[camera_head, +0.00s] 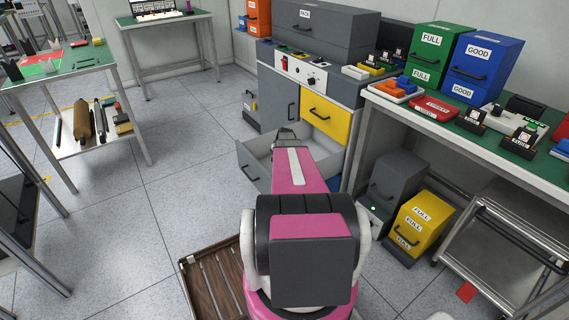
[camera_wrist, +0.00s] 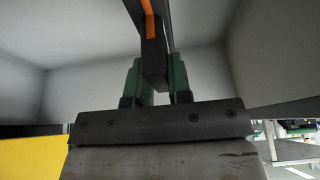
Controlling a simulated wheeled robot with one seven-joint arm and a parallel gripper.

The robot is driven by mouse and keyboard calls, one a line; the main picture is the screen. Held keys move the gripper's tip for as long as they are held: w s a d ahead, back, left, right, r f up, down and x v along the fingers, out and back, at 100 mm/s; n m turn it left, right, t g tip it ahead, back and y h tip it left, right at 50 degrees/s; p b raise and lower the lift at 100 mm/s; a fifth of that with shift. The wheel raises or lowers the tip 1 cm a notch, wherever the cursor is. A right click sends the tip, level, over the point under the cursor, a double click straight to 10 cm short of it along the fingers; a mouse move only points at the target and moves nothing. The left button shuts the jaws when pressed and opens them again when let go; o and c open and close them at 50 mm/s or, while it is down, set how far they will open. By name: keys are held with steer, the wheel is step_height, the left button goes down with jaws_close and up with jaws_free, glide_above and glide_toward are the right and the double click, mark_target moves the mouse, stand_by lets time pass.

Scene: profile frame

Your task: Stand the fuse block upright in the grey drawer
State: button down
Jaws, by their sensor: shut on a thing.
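The grey drawer (camera_head: 253,168) is pulled open low in the grey cabinet, with a pale inside. My arm covers much of its opening. My gripper (camera_wrist: 157,82) has green fingers and is shut on the fuse block (camera_wrist: 154,62), a dark narrow block with an orange strip. The block extends up between the fingers, and its top is cut off by the picture edge. In the head view the gripper (camera_head: 286,134) is small, at the drawer's opening, and the block cannot be made out. Pale walls surround the gripper in the wrist view. Whether the block touches the drawer floor is hidden.
A green-topped bench (camera_head: 480,150) with several boxes is at the right. Grey (camera_head: 392,190) and yellow (camera_head: 418,225) boxes stand under it.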

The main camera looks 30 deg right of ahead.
steer(key=shift+d+f, duration=0.6)
steer(key=shift+f, duration=0.4)
steer(key=shift+d+f, duration=0.55)
steer(key=shift+f, duration=0.5)
steer(key=shift+d+f, duration=0.6)
steer(key=shift+f, duration=0.4)
steer(key=c, duration=1.1)
jaws_free()
steer(key=shift+f, duration=0.1)
steer(key=shift+o, duration=0.2)
steer(key=v, duration=1.2)
steer(key=s+a+r+g, duration=0.1)
steer(key=s+a+r, duration=0.1)
steer(key=a, duration=0.6)
steer(key=s+a+r+g, duration=0.1)
steer(key=s+a+r, duration=0.1)
steer(key=a, duration=0.6)
steer(key=s+a+r, duration=0.2)
steer(key=s+a, duration=0.1)
steer(key=a, duration=0.5)
steer(key=s+a+r+g, duration=0.1)
steer(key=s+a+r, duration=0.1)
steer(key=s+a, duration=0.4)
steer(key=s+a+r+g, duration=0.1)
steer(key=s+a+r, duration=0.2)
steer(key=s+a, duration=0.3)
steer(key=a, duration=0.5)
steer(key=shift+r+m+g, duration=0.3)
steer(key=shift+m, duration=0.1)
